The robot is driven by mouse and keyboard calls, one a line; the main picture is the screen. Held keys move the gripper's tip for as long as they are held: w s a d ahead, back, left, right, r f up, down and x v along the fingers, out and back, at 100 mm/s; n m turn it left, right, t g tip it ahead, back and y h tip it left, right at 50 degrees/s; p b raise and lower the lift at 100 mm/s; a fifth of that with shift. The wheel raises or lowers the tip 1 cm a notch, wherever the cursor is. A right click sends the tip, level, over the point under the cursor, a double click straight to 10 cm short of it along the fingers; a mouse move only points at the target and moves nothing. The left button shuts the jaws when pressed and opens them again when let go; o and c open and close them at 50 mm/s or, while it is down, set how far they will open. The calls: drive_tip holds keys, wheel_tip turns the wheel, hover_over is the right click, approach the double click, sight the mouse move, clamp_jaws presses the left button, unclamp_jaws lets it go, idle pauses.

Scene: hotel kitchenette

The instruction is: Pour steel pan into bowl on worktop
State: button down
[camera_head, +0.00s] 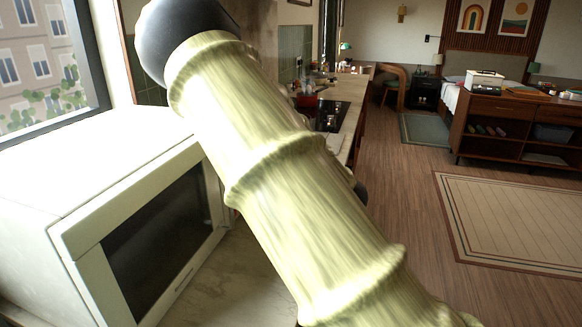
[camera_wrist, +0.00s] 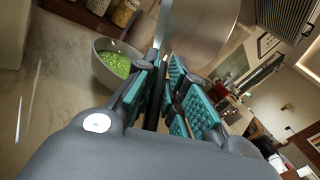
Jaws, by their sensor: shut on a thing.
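In the wrist view, my gripper (camera_wrist: 166,88) is shut on the handle of the steel pan, between its teal pads. The pan (camera_wrist: 203,30) is a shiny steel shape at the top middle, beyond the fingers and partly cut off by the frame. I cannot see what is inside it. A grey bowl (camera_wrist: 99,72) holding small green pieces stands on the worktop (camera_wrist: 60,75), to the left of the fingers and pan. Its right edge is partly hidden by my gripper. In the head view my arm hides the gripper, pan and bowl.
Jars (camera_wrist: 124,12) stand behind the bowl. In the head view, a white microwave (camera_head: 75,230) fills the left, beside my arm. A dark hob (camera_head: 331,117) and a red pot (camera_head: 306,101) lie farther along the counter. Open floor (camera_head: 400,200) is to the right.

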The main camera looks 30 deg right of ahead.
drive_tip(key=shift+a+r+n+b, duration=0.1)
drive_tip(key=shift+n+b, duration=0.5)
drive_tip(key=shift+b, duration=0.45)
